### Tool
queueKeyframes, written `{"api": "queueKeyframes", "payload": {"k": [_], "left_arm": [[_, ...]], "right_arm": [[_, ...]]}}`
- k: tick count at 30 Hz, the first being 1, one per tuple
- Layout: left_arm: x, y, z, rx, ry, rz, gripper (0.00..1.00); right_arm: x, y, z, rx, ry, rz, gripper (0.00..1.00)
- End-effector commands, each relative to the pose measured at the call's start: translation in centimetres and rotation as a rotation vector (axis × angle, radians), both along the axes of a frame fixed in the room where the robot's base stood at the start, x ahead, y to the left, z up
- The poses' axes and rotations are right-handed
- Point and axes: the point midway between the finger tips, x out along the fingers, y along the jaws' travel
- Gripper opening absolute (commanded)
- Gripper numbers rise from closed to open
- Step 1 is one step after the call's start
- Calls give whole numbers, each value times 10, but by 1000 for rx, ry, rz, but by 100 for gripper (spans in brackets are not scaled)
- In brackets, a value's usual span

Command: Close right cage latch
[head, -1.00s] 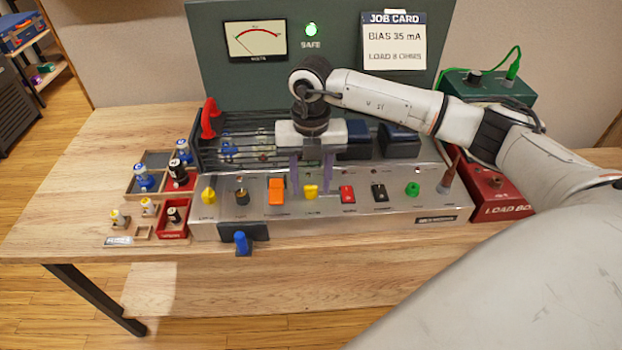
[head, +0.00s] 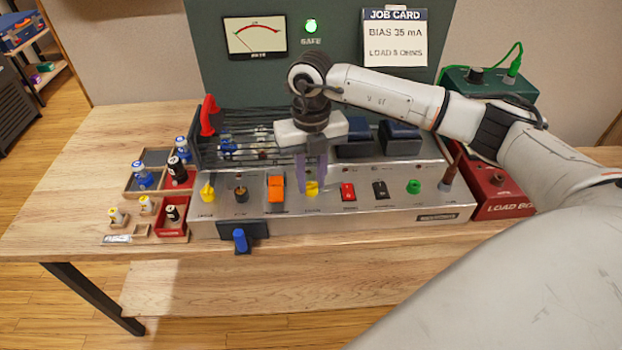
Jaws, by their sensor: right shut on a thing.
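The bar cage (head: 250,148), dark with a red handle (head: 208,116) at its left, lies over the tubes on the amp's top. A yellow latch-like piece (head: 312,189) sits on the amp's front panel below the cage's right end. A similar yellow piece (head: 207,193) is below the left end. My right gripper (head: 312,181) reaches down from above, its fingers shut on the right yellow piece and partly hiding it. The gripper body also hides the cage's right end. My left gripper is not in view.
The amp chassis (head: 345,205) carries an orange switch (head: 276,188), a red rocker (head: 348,192), a black switch (head: 380,190) and a green knob (head: 414,187). A blue-handled part (head: 240,240) sticks out in front. Trays with tubes stand left. The red load box (head: 500,194) is right.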

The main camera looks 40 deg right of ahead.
Motion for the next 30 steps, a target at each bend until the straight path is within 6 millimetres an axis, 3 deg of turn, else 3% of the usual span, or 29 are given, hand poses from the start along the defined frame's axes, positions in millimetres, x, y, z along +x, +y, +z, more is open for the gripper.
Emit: {"api": "queueKeyframes", "payload": {"k": [30], "left_arm": [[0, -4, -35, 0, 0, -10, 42]], "right_arm": [[1, 0, 0, -2, -4, 960, 1]]}}
